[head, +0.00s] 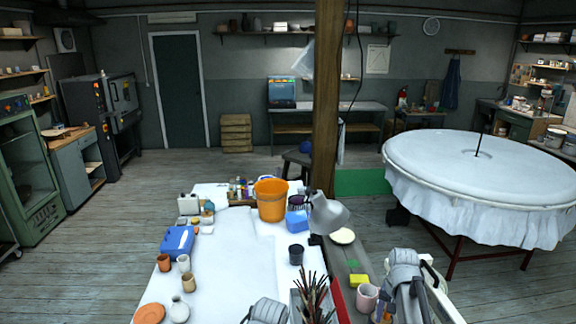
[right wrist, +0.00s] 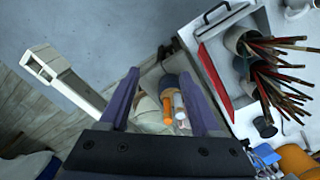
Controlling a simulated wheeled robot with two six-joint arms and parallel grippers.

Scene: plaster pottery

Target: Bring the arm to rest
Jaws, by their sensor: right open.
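My right gripper (right wrist: 157,70) shows in the right wrist view with its two purple fingers spread apart and nothing between the fingertips. Past the fingers, an orange tube (right wrist: 166,108) and a white tube (right wrist: 180,106) stand in a holder on the bench. In the head view my right arm (head: 403,262) is at the lower right, over the bench's right side near a pink mug (head: 367,297). A grey part of my left arm (head: 268,311) shows at the bottom edge. Its fingers are out of sight.
A pot of brushes (head: 316,300) stands between the arms, beside a red-edged tray (right wrist: 215,85). An orange bucket (head: 271,200), a lamp (head: 328,215) and a wooden post (head: 326,110) are farther back. A large round covered table (head: 480,175) stands at right. The white bench's middle is mostly clear.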

